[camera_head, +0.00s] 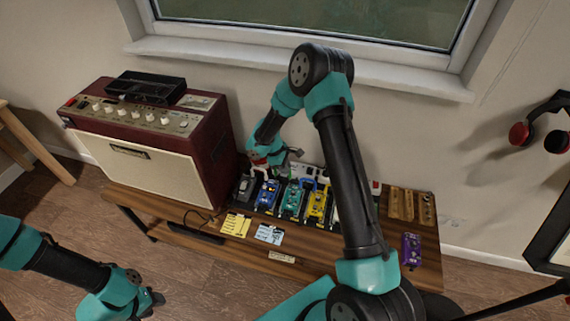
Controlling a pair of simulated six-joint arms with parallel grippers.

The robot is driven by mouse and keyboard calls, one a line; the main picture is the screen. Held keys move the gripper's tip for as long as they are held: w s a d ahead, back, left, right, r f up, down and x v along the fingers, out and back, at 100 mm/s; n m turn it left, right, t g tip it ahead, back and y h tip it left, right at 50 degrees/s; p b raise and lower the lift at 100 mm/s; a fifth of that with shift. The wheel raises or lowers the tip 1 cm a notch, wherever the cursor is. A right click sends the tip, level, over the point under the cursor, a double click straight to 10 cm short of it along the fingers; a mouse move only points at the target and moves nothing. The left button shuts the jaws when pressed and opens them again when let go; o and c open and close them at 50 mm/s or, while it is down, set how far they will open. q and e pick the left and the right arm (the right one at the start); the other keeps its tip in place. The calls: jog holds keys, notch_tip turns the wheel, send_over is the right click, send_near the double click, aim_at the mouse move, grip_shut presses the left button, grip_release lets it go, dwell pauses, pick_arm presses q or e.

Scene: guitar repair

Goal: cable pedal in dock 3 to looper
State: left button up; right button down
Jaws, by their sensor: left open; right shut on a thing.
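A row of pedals stands on the wooden bench: a dark grey pedal (243,188), a blue pedal (267,194), a teal pedal (291,200) and a yellow pedal (317,204). Which one is the looper or sits in dock 3 cannot be read. A blue cable (308,182) shows behind the teal and yellow pedals. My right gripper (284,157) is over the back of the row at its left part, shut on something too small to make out. My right arm hides the right part of the row. My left gripper (155,299) is open and empty, low at the left, away from the bench.
A maroon amplifier (140,165) with a black box (146,87) on top fills the bench's left. Yellow (236,225) and light blue (269,234) notes lie before the pedals. A purple pedal (411,250) and wooden blocks (400,204) are at the right. Red headphones (520,134) hang on the wall.

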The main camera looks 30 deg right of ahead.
jog(key=shift+f, duration=1.1)
jog(key=shift+d+f, duration=0.1)
jog(key=shift+f, duration=1.05)
dwell(1.2)
jog(key=c, duration=0.7)
grip_release()
jog(key=shift+r, duration=0.1)
jog(key=shift+r, duration=3.95)
